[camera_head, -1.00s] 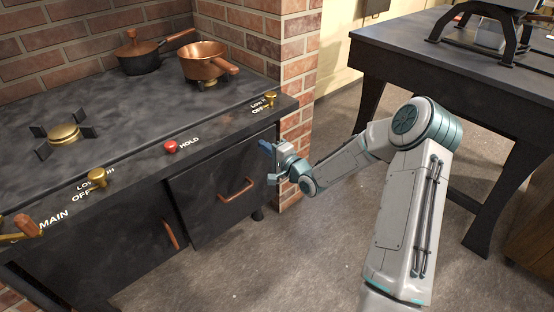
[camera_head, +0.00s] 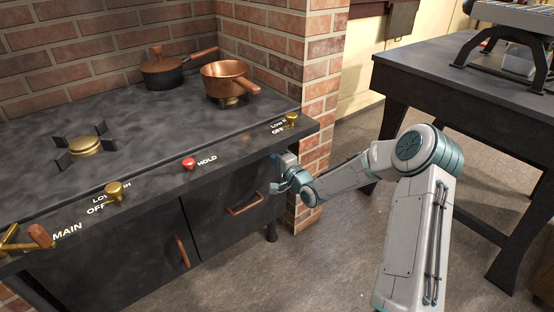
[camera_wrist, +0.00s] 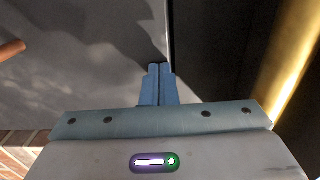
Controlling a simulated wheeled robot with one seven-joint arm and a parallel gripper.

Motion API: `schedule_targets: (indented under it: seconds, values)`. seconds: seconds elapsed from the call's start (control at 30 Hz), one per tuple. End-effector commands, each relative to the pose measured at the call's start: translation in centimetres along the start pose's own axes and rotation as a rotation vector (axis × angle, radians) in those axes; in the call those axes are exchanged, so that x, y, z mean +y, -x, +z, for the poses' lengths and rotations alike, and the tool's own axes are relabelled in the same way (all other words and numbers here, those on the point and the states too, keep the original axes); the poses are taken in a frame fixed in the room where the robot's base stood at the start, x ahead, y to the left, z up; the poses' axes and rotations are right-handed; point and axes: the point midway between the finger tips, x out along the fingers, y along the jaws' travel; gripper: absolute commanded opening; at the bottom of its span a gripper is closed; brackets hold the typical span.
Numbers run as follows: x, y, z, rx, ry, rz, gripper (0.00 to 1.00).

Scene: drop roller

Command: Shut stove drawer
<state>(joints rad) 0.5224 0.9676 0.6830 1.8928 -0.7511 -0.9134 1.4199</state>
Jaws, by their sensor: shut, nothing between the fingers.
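The stove (camera_head: 110,150) has a dark drawer (camera_head: 213,212) with a copper handle (camera_head: 245,209) at its right front, under the counter edge. The drawer front looks nearly in line with the panel to its left; any small gap is hard to tell. My gripper (camera_head: 277,170) is at the upper right edge of the drawer front, just below the counter lip, its tips partly hidden. In the wrist view my gripper's blue fingers (camera_wrist: 158,82) are shut and empty, by a vertical edge of the grey front (camera_wrist: 80,70). I cannot tell whether they touch it.
A copper saucepan (camera_head: 229,78) and a dark lidded pot (camera_head: 166,70) stand on the stove top. Brass knobs (camera_head: 115,191) and a red knob (camera_head: 188,164) line the front. A brick pillar (camera_head: 318,130) is close to my gripper. A dark table (camera_head: 450,80) stands right.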

Motion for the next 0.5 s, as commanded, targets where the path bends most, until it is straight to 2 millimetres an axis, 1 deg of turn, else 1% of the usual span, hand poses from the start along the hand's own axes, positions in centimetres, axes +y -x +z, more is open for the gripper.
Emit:
schedule_targets:
  seconds: [0.03,0.3,0.43,0.5]
  values:
    - [-0.3,-0.5,-0.1,0.004,-0.001,-0.006,0.00]
    - [-0.5,-0.8,0.2,0.000,-0.001,-0.010,0.00]
    - [-0.6,-0.3,0.4,-0.003,-0.001,-0.010,0.00]
    - [-0.6,0.4,0.4,-0.005,0.000,-0.008,0.00]
